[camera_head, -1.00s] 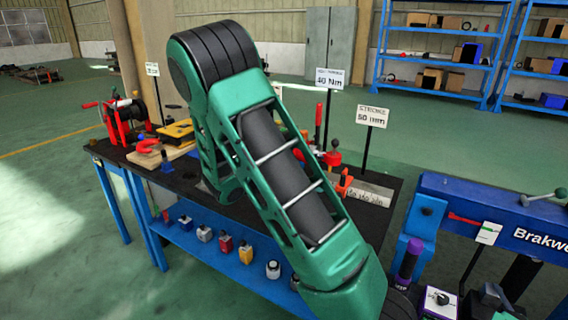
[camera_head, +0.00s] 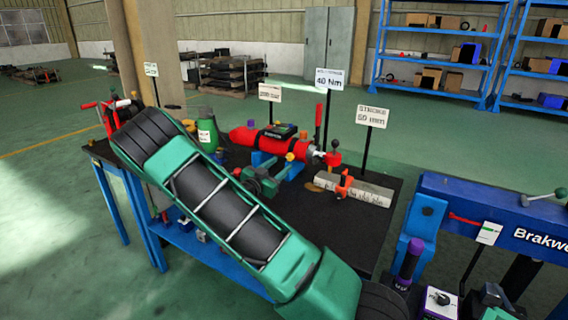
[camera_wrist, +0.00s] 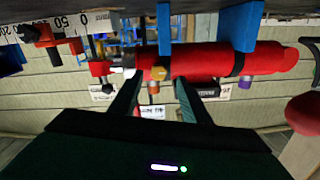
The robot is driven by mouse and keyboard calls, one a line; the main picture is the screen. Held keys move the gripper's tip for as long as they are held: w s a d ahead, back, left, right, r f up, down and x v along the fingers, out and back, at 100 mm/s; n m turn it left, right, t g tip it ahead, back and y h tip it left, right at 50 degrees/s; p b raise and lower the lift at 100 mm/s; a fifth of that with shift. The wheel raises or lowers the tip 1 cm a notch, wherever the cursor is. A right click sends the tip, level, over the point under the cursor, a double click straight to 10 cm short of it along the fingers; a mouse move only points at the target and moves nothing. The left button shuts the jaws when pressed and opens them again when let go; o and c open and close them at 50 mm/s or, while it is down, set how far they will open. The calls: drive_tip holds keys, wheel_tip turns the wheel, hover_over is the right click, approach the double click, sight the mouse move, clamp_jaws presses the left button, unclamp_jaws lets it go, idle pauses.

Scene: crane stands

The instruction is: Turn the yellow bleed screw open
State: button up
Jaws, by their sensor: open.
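The yellow bleed screw (camera_head: 290,157) sits on the near side of the red cylinder (camera_head: 243,136), toward its rod end. In the wrist view, which looks upside down, the yellow screw (camera_wrist: 159,73) shows between the fingertips of my gripper (camera_wrist: 156,84). My gripper is open, with one finger on each side of the screw and gaps visible. I cannot tell whether the fingertips reach its depth. In the head view my gripper (camera_head: 271,177) is beside the cylinder, partly hidden by my arm.
The cylinder rests on blue supports (camera_wrist: 164,28) on the dark bench (camera_head: 345,225). A scale block (camera_head: 355,190) with a red pointer lies to the right. A green bottle (camera_head: 207,132) stands behind left. Sign posts (camera_head: 328,110) rise behind the cylinder.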

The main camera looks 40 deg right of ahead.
sight(288, 159)
drive_tip(key=shift+x, duration=2.8)
drive_tip(key=shift+c, duration=0.3)
drive_tip(key=c, duration=1)
